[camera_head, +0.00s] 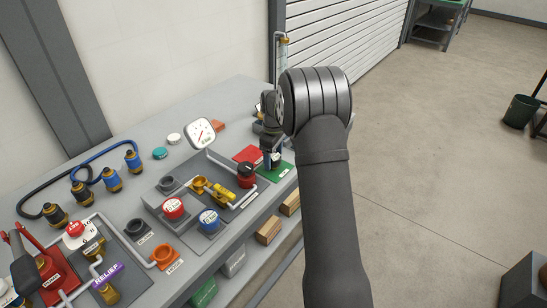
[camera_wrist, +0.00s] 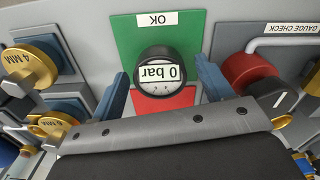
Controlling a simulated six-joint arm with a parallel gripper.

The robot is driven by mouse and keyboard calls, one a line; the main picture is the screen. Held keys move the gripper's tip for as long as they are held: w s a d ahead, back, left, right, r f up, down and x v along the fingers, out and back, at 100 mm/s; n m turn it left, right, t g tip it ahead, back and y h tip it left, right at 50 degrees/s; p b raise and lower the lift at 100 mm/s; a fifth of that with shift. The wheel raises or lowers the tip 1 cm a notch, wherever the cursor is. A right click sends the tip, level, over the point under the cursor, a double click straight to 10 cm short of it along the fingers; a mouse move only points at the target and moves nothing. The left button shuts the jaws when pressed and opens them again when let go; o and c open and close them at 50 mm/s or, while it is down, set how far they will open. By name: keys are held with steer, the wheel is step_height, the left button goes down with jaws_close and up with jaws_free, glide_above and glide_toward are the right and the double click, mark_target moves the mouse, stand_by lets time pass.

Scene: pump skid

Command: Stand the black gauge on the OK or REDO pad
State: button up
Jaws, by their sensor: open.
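The black gauge (camera_wrist: 157,68), a round dial with a "0 bar" readout, is upright between my gripper's fingers in the wrist view. Behind it is the green OK pad (camera_wrist: 190,42), with the red pad (camera_wrist: 165,103) below in the picture. In the head view the gauge (camera_head: 276,158) appears to stand on the green pad (camera_head: 279,174), beside the red pad (camera_head: 248,154). My gripper (camera_wrist: 162,85) is open, with a blue finger on either side of the gauge and visible gaps. The gauge's foot is hidden, so its contact with the pad cannot be confirmed.
A red fitting with a black top (camera_head: 246,174) and the GAUGE CHECK label (camera_wrist: 291,27) are close beside the pads. Brass 4 MM (camera_wrist: 30,65) and 6 MM (camera_wrist: 50,125) parts are at left in the wrist view. A white dial gauge (camera_head: 201,132) stands farther back.

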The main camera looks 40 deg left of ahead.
mark_target(273, 156)
step_height(273, 156, up, 12)
steer(key=shift+f, duration=0.25)
steer(key=shift+f, duration=0.1)
step_height(273, 156, down, 12)
steer(key=shift+f, duration=0.1)
steer(key=shift+r, duration=2.1)
steer(key=shift+f, duration=0.1)
